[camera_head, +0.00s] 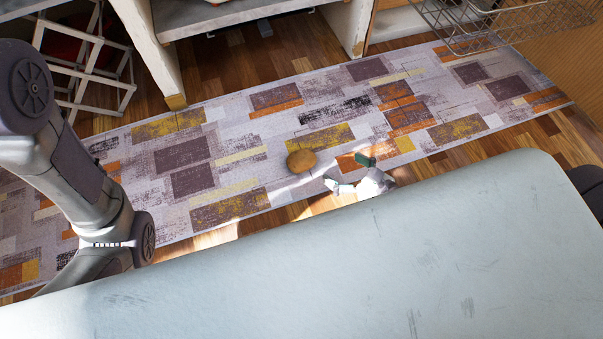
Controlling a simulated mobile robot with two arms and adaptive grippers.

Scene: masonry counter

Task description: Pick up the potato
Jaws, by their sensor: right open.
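A brown, rounded potato (301,160) appears against the patterned rug (240,152), near the middle of the head view. My right gripper (349,172) is to the right of the potato and slightly lower in the picture. Its two fingers are spread apart and point toward the potato, with a visible gap between them and the potato. Nothing shows between the fingers. The rest of my right arm is hidden. My left arm comes in at the left, and its gripper is out of sight.
A white lattice rack (85,65) stands at the upper left. White shelving (240,12) runs along the back, with a wire basket (500,25) at the upper right. The rug around the potato is clear, with wood floor (300,45) behind it.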

